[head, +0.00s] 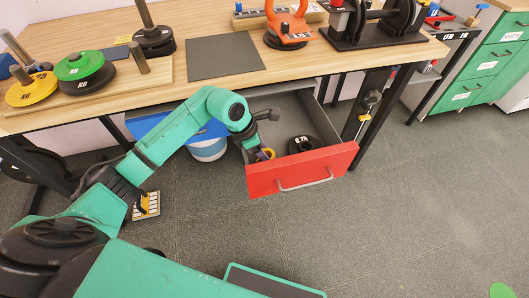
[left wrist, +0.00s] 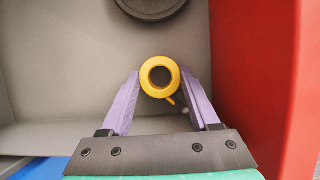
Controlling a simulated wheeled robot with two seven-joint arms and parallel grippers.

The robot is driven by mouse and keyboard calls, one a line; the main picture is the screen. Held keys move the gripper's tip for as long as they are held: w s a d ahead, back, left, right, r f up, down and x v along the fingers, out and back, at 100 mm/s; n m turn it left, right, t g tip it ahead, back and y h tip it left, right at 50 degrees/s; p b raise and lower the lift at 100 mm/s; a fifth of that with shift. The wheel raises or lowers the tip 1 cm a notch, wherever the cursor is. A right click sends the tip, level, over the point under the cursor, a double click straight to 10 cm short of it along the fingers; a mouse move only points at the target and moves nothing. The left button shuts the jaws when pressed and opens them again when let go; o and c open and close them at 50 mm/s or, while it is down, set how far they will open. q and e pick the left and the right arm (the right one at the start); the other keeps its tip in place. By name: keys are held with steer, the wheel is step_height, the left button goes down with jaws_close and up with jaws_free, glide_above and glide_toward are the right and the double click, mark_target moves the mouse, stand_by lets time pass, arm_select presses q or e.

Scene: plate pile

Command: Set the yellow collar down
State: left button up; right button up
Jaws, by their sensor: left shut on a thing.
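The yellow collar (left wrist: 147,78) is a small ring with a short peg, seen end-on between the purple fingers of my left gripper (left wrist: 161,82) in the left wrist view. The gripper is shut on it. In the head view my left gripper (head: 264,154) reaches down into the open drawer (head: 301,170), near its left end and close to the red front, and the collar is only a small yellow patch there. I cannot tell whether the collar touches the drawer floor. My right gripper does not show.
A black weight plate (head: 302,144) lies in the drawer, right of my left gripper.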

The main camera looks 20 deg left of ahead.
arm_select(q)
steer(key=shift+f, duration=0.45)
steer(key=o, duration=1.4)
steer(key=shift+o, duration=0.2)
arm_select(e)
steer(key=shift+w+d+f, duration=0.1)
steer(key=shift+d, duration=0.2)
arm_select(q)
steer(key=shift+r, duration=0.25)
steer(key=shift+a+r, duration=0.15)
steer(key=shift+r, duration=0.15)
steer(key=v, duration=1.1)
steer(key=shift+r, duration=0.15)
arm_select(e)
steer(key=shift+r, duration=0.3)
